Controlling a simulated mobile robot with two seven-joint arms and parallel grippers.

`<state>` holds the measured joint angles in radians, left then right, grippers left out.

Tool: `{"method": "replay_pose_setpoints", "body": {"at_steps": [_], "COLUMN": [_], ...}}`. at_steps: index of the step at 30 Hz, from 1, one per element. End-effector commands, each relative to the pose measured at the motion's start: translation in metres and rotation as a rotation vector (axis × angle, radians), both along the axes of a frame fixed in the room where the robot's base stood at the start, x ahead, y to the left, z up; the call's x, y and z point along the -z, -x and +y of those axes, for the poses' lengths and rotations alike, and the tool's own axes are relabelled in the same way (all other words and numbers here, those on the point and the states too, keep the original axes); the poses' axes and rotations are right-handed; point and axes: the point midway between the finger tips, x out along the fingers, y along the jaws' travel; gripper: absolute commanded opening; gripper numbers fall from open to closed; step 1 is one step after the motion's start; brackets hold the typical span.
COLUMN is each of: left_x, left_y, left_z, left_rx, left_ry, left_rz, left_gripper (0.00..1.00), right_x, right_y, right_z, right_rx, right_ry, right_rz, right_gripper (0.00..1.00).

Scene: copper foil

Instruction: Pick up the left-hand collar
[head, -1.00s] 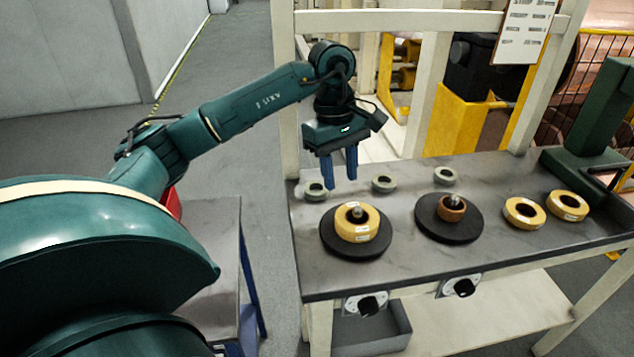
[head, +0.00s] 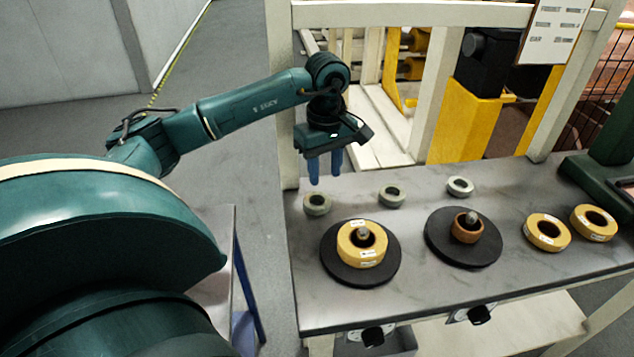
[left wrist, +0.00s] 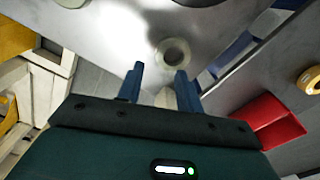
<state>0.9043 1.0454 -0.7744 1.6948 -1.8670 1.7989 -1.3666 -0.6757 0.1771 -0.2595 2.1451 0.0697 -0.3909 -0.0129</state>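Three small grey-green ring collars stand in a row along the back of the grey table (head: 303,285). The left-hand collar (head: 317,204) is nearest the table's left edge; the middle collar (head: 392,196) and the right collar (head: 460,187) are farther right. My left gripper (head: 325,170), with blue fingers pointing down, is above and just behind the left-hand collar. It is open and empty. In the left wrist view the gripper (left wrist: 157,85) is apart from the left-hand collar (left wrist: 173,52), which lies beyond the fingertips, slightly to the right. My right gripper is not in view.
Two black discs stand at the table front: the left disc (head: 335,266) carries a yellow roll (head: 353,256), the right disc (head: 440,242) a copper-brown roll (head: 467,234). Two yellow rolls (head: 533,243) (head: 583,230) lie at the right. A white frame post (head: 283,120) rises behind the left edge.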

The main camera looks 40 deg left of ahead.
Motion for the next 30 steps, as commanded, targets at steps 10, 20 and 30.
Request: {"method": "replay_pose_setpoints", "body": {"at_steps": [10,20,30], "left_x": [0.036,0.059,0.058], "left_y": [0.003,0.002,0.002], "left_z": [-0.005,-0.005,-0.005], "left_rx": [0.001,0.001,0.001], "left_ry": [0.001,0.001,0.001], "left_rz": [0.003,-0.002,-0.002], "left_gripper": [0.36,0.36,0.17], "right_x": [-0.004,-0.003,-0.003], "right_y": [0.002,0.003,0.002], "right_z": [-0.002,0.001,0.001], "right_rx": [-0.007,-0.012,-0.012], "right_ry": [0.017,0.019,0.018], "right_rz": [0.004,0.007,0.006], "right_gripper": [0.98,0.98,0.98]}}
